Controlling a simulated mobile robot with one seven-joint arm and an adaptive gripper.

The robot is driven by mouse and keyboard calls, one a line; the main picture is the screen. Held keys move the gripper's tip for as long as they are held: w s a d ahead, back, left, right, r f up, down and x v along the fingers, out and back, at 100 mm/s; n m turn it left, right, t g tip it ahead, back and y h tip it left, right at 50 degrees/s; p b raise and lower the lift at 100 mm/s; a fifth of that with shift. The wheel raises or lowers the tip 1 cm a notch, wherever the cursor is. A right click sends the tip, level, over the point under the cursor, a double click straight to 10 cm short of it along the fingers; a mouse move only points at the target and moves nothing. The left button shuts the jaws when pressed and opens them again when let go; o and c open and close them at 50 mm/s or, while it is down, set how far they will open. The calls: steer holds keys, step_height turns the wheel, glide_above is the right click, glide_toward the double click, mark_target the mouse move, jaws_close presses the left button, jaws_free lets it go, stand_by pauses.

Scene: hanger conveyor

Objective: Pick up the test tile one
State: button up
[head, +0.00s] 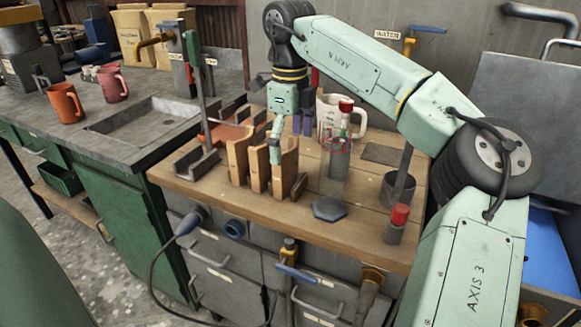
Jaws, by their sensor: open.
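Several upright tan-brown tiles stand near the front middle of the wooden bench: a left one (238,160), a middle one (259,169) and a right one (285,168). I cannot read any label that tells which is test tile one. My gripper (289,146) points down over the middle and right tiles, its jaws apart. Whether a finger touches a tile cannot be told. The gripper holds nothing that I can see.
A clear cylinder (336,165) on a hexagonal foot (329,208) stands close right of the tiles. A white jug (354,119) is behind it. A metal stand (197,158) is at left. A red-capped bottle (396,228) and dark cup (398,188) are at right. The bench's front edge is bare.

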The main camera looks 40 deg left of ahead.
mark_target(289, 165)
steer(key=shift+w+a+f+p, duration=0.1)
steer(key=shift+f+p, duration=0.25)
steer(key=shift+f, duration=1.1)
steer(key=shift+a+f+p, duration=0.1)
steer(key=shift+f+p, duration=0.25)
steer(key=shift+f, duration=1.1)
steer(key=shift+d, duration=0.1)
steer(key=c, duration=1.3)
step_height(289, 165, up, 10)
steer(key=shift+r+b, duration=0.1)
steer(key=shift+b, duration=0.45)
steer(key=c, duration=0.5)
steer(key=shift+c, duration=0.2)
